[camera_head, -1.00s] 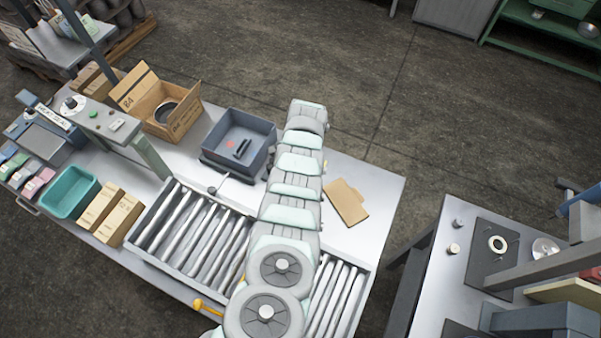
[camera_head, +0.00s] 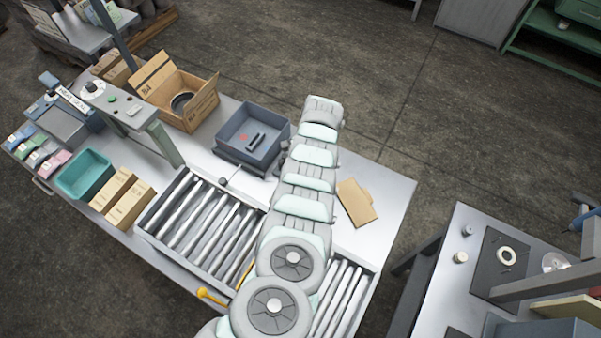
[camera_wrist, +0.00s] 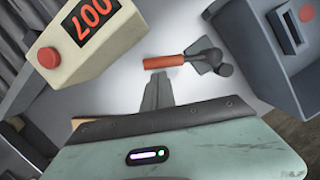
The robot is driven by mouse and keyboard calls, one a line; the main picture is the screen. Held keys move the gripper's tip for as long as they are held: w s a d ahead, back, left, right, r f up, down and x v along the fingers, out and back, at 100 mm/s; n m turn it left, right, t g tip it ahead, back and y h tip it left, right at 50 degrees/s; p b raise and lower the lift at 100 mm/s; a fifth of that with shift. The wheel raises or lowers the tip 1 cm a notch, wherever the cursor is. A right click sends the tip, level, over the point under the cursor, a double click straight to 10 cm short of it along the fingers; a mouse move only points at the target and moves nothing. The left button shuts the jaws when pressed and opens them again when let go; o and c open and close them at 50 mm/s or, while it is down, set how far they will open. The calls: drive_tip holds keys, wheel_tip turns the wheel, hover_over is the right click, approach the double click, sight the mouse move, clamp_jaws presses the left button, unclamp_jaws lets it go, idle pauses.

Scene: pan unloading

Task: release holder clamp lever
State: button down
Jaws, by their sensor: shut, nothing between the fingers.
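The clamp lever has an orange-red handle (camera_wrist: 172,62) and a dark grey pivot end (camera_wrist: 207,59), at the upper middle of the wrist view. My gripper (camera_wrist: 158,78) is shut and empty, its narrow dark fingertips just below the handle in the picture. I cannot tell whether they touch it. A blue-grey tray (camera_head: 231,138) stands left of my arm in the head view. It appears to be the grey-walled tray with a red spot at the right of the wrist view (camera_wrist: 262,58). My arm hides the gripper in the head view.
A beige box with a red-digit display and red button (camera_wrist: 112,45) stands close at left in the wrist view. The roller conveyor (camera_head: 190,225) runs under my arm. An open carton (camera_head: 205,105), a teal bin (camera_head: 84,176) and a flat cardboard piece (camera_head: 356,202) are on the table.

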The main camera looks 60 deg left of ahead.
drive_tip(key=w+b, duration=0.1)
drive_tip(key=w, duration=0.1)
drive_tip(key=w+r+b, duration=0.1)
drive_tip(key=w, duration=0.1)
drive_tip(key=shift+a+b, duration=0.2)
drive_tip(key=shift+b, duration=0.2)
drive_tip(key=b+v, duration=0.1)
drive_tip(key=v, duration=0.8)
drive_tip(key=shift+r, duration=0.35)
